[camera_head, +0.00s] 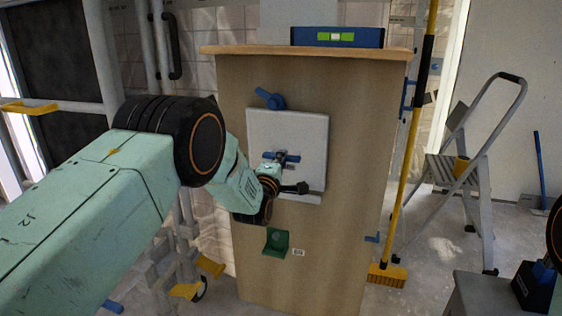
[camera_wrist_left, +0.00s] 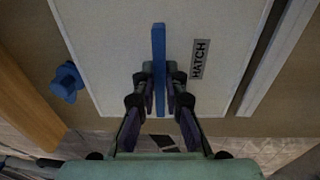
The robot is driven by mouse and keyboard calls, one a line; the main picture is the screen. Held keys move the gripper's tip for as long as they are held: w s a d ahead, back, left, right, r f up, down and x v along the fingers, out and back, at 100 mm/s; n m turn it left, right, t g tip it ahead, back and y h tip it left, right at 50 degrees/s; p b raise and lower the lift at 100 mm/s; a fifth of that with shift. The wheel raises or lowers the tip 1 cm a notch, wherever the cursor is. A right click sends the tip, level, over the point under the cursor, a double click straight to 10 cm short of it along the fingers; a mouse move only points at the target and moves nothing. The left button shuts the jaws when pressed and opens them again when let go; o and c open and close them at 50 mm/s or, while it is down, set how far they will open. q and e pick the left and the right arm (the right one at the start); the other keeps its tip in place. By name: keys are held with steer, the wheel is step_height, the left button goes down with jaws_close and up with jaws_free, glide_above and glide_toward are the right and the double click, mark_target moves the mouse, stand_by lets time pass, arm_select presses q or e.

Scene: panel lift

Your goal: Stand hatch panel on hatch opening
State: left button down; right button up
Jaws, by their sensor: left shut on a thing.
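The hatch panel (camera_head: 312,135) is a pale square plate in front of the upper part of the wooden cabinet (camera_head: 235,150). In the left wrist view the panel (camera_wrist_left: 110,35) bears a HATCH label (camera_wrist_left: 200,59) and a straight blue handle (camera_wrist_left: 158,45). My left gripper (camera_head: 284,160) is shut on this handle; its fingers (camera_wrist_left: 160,78) lie on both sides of it. The hatch opening is hidden behind the panel. I cannot tell whether the panel touches the cabinet face. A pale ledge (camera_head: 305,198) shows by its lower edge. My right gripper is out of view.
A blue latch (camera_head: 270,99) sits above the panel's upper left corner; it also shows in the left wrist view (camera_wrist_left: 67,82). A green bracket (camera_head: 276,243) is lower on the cabinet. A blue level (camera_head: 337,37) lies on top. A broom (camera_head: 412,150) and stepladder (camera_head: 480,180) stand right.

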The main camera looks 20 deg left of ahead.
arm_select(q)
steer(key=shift+w+r+p, duration=0.35)
steer(key=shift+r+p, duration=0.1)
steer(key=shift+p, duration=0.1)
steer(key=shift+w+f+b, duration=0.1)
steer(key=shift+f+b, duration=0.6)
steer(key=shift+f, duration=0.65)
stand_by(2.1)
steer(key=c, duration=1.3)
jaws_free()
steer(key=shift+g, duration=0.3)
steer(key=shift+c, duration=0.2)
steer(key=shift+f, duration=0.1)
steer(key=s, duration=1.2)
steer(key=shift+f, duration=0.15)
